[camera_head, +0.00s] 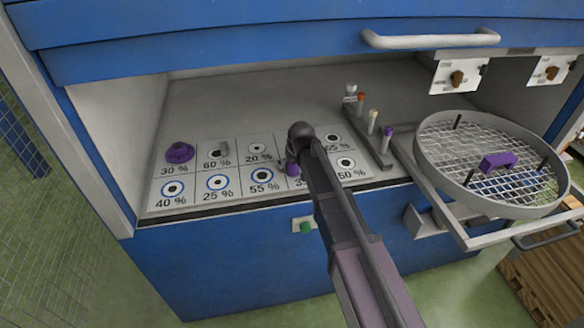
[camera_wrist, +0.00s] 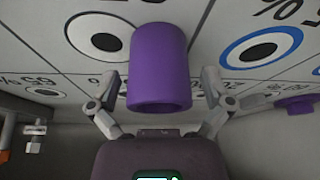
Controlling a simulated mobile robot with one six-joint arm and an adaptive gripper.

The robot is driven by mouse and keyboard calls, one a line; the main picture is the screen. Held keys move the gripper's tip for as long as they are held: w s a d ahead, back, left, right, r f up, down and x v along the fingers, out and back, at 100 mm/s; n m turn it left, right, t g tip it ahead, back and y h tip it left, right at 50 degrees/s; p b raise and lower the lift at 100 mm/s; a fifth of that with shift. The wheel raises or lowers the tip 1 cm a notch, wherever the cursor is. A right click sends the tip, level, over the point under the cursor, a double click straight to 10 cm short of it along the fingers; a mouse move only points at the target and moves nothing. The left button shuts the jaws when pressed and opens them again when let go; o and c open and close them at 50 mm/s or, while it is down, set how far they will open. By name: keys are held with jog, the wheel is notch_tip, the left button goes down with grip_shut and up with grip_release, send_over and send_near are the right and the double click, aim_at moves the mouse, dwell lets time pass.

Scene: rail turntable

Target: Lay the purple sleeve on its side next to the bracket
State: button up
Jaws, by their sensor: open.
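The purple sleeve (camera_head: 293,169) stands on the numbered board, partly hidden behind my arm in the head view. In the wrist view the sleeve (camera_wrist: 158,65) is a plain purple cylinder with its rim toward my palm. My gripper (camera_head: 287,163) is at the sleeve; its fingers (camera_wrist: 160,80) are open, one on each side, with gaps visible. A purple bracket (camera_head: 498,161), shaped like a small bridge, sits on the round mesh turntable (camera_head: 425,158) at the right. The sleeve's base is hidden in the head view.
A purple flanged part (camera_head: 180,153) sits on the board's 30 % cell. A grey rack (camera_head: 371,146) with several coloured-top pegs stands between board and turntable. Two thin dark posts rise from the mesh. Blue cabinet panels and a grey handle (camera_head: 430,40) lie above. The bay floor behind the board is clear.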

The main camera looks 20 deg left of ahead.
dwell(0.3)
jog(key=c, duration=1.3)
jog(key=shift+r, duration=0.15)
notch_tip(320, 180, up, 4)
jog(key=p, duration=0.4)
jog(key=s+d, duration=0.7)
jog(key=s+d+p, duration=0.1)
jog(key=s+d, duration=0.3)
jog(key=shift+s+d+r, duration=0.15)
jog(key=shift+s+r, duration=0.05)
jog(key=shift+r, duration=0.15)
jog(key=shift+r+p, duration=1.6)
